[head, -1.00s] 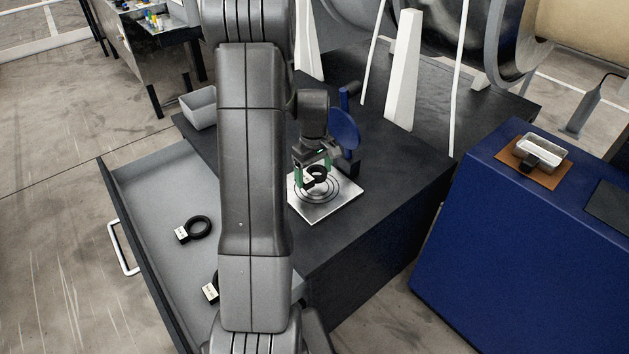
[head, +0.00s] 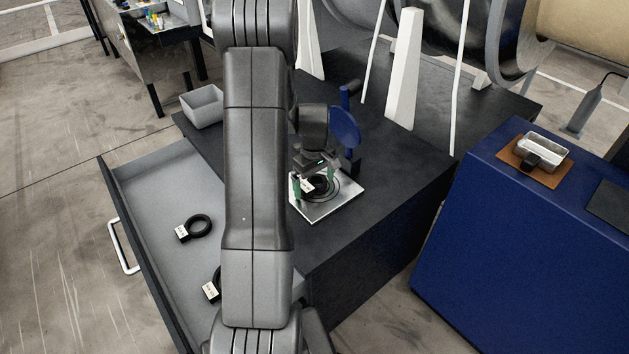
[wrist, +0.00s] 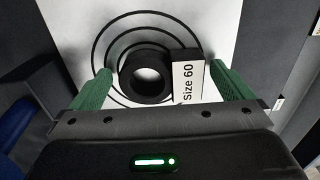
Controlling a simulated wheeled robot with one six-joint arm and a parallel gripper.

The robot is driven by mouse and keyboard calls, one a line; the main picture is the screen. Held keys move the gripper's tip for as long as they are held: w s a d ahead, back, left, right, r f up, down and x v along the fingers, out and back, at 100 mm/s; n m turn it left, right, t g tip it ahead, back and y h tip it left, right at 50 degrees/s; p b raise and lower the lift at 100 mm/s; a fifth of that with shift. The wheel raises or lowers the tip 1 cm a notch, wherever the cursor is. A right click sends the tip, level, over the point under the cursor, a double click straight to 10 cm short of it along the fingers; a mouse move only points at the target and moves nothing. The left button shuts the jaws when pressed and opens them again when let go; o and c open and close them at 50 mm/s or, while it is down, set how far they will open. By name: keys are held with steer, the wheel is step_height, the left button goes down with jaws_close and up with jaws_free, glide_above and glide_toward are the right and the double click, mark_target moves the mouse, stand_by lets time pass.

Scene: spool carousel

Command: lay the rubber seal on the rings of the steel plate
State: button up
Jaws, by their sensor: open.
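The steel plate (head: 345,194) with dark concentric rings lies on the black bench top. The rubber seal (wrist: 133,88) is a thick black ring with a white tag reading "Size 60". It lies flat over the rings, left of their centre lines in places, as the wrist view shows. The seal also shows in the head view (head: 319,187). My gripper (wrist: 165,88) is open, with its green fingers on either side of the seal and tag and gaps beside them. In the head view my gripper (head: 316,184) is low over the plate.
The open grey drawer (head: 150,205) holds two more tagged black rings, one (head: 196,227) clear and one partly hidden by my arm. A blue disc-shaped fixture (head: 344,128) stands just behind the plate. A grey bin (head: 203,108) sits at the bench's back left.

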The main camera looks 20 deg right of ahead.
step_height(320, 180, up, 12)
steer(key=shift+r, duration=0.2)
steer(key=shift+p, duration=0.3)
